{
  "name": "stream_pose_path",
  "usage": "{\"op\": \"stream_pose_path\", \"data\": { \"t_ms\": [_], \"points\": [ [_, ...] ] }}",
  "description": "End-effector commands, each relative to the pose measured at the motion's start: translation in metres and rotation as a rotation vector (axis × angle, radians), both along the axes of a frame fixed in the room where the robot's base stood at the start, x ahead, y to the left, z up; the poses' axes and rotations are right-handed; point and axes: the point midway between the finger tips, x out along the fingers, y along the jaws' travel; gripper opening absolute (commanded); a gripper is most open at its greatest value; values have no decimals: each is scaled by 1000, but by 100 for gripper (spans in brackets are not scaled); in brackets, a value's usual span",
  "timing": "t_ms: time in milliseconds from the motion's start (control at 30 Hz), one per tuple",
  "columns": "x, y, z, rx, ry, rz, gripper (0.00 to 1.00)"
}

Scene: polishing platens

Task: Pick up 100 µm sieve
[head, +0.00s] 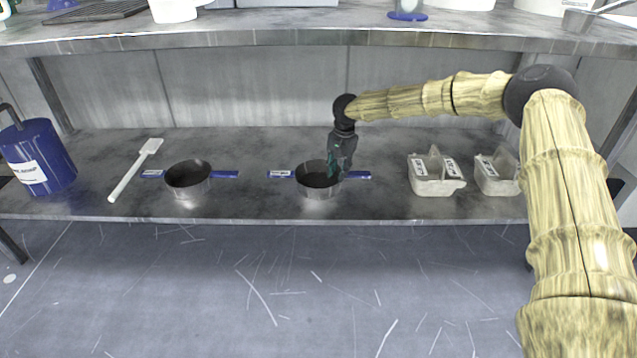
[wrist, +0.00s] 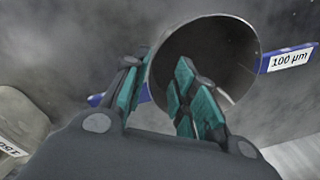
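The 100 µm sieve (head: 318,190) is a round metal pan with blue tabs on two sides, standing on the lower shelf in the head view. In the wrist view the sieve (wrist: 240,62) has a tab label (wrist: 290,60) reading "100 µm". My gripper (head: 335,163) reaches down at the sieve's right side in the head view. In the wrist view my gripper (wrist: 158,68) is open, one teal finger outside the sieve wall and the other over its inside. A gap shows between the fingers; whether either touches the wall I cannot tell.
A similar blue-tabbed sieve (head: 188,186) and a white spatula (head: 135,170) lie to the left, beyond them a blue bucket (head: 45,160). Two white labelled bins (head: 436,185) (head: 494,178) stand to the right. The upper shelf (head: 300,40) overhangs from above.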

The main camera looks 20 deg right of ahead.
Motion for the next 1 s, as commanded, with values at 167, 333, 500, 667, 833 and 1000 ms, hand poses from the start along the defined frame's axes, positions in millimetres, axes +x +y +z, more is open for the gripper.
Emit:
{"op": "stream_pose_path", "data": {
  "t_ms": [167, 333, 500, 667, 833, 1000],
  "points": [
    [1, 2, -27, 0, 1, 0, 27],
    [2, 2, -46, 0, 1, 0, 27],
    [3, 3, -48, 0, 0, 0, 27],
    [3, 3, -48, 0, 0, 0, 20],
    [3, 3, -48, 0, 0, -1, 0],
    [3, 3, -48, 1, -1, -1, 0]
  ]
}}
